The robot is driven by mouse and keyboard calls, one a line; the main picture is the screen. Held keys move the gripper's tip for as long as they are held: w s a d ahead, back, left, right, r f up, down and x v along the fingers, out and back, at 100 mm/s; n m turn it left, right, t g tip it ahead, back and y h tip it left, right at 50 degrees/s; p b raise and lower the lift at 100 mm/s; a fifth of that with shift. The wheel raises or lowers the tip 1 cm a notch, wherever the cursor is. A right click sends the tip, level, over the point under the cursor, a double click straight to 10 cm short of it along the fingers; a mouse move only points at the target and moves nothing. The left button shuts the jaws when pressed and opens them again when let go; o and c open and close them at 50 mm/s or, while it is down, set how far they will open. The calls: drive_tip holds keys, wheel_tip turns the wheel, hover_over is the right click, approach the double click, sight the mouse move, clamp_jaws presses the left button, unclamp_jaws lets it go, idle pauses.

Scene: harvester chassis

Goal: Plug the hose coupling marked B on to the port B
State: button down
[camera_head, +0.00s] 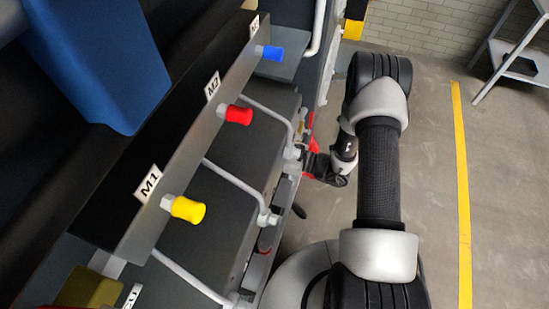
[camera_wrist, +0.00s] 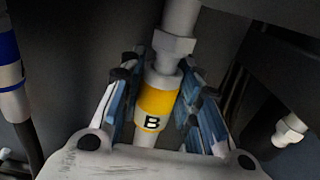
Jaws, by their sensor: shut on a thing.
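The hose coupling B (camera_wrist: 157,98) is a pale cylinder with a yellow band and a black letter B, in the middle of the wrist view. My gripper (camera_wrist: 157,78) is shut on it, with one blue-grey finger at each side. A grey metal fitting with a hex nut (camera_wrist: 174,45) stands directly beyond the coupling, roughly in line with it. Their ends meet in the picture; I cannot tell whether they are joined. No port letter is readable there. In the head view my gripper (camera_head: 322,168) is beside the chassis, and the coupling cannot be made out.
A blue-banded coupling (camera_wrist: 10,75) is at the wrist view's left edge, and another hex fitting (camera_wrist: 290,130) is at right. In the head view, yellow (camera_head: 188,209), red (camera_head: 239,115) and blue (camera_head: 273,53) caps line a metal plate.

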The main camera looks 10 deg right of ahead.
drive_tip(key=shift+w+r+p, duration=0.1)
drive_tip(key=shift+r+p, duration=0.5)
drive_tip(key=shift+r, duration=0.45)
drive_tip(key=c, duration=1.1)
unclamp_jaws()
drive_tip(key=shift+a+f, duration=0.1)
drive_tip(key=v, duration=0.8)
drive_tip(key=shift+r, duration=0.25)
